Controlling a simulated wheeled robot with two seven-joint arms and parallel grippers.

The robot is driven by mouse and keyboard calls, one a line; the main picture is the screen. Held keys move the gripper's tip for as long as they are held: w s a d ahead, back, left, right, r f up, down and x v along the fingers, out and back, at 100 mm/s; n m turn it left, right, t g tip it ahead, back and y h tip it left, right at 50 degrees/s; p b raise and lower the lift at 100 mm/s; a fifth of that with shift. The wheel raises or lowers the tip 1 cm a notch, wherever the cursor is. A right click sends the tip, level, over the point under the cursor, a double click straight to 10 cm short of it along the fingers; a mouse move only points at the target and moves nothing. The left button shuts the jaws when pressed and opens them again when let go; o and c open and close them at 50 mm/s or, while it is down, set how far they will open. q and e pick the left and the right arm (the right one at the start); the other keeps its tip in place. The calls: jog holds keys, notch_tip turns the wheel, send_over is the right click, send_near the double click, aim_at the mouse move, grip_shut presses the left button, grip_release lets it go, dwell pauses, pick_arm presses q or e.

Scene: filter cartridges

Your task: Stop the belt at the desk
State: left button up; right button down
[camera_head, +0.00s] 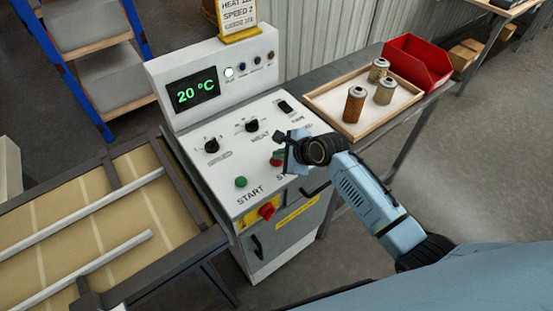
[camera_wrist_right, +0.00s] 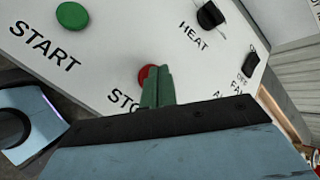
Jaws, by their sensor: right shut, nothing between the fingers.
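The control desk (camera_head: 225,170) stands in the middle of the head view, with a green START button (camera_head: 241,182) and a red STOP button (camera_head: 277,158) on its sloping panel. My right gripper (camera_head: 282,152) is shut and empty over the panel at the STOP button, and hides part of that button's label. In the right wrist view, the green fingertips (camera_wrist_right: 158,84) overlap the red STOP button (camera_wrist_right: 145,76); I cannot tell whether they touch it. The belt (camera_head: 85,220) lies left of the desk. My left gripper is not in view.
A red knob on yellow (camera_head: 267,210) sits on the desk's front. A wooden tray (camera_head: 335,92) with three filter cartridges and a red bin (camera_head: 415,62) stand on the table at right.

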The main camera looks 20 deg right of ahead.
aim_at(280, 162)
jog(key=shift+f, duration=0.45)
dwell(0.4)
jog(key=shift+r, duration=0.1)
jog(key=shift+r+p, duration=0.8)
jog(key=shift+p, duration=0.4)
notch_tip(280, 162, up, 2)
jog(key=p, duration=0.2)
jog(key=shift+r+p, duration=0.25)
jog(key=shift+p, duration=0.1)
jog(key=shift+r, duration=1.25)
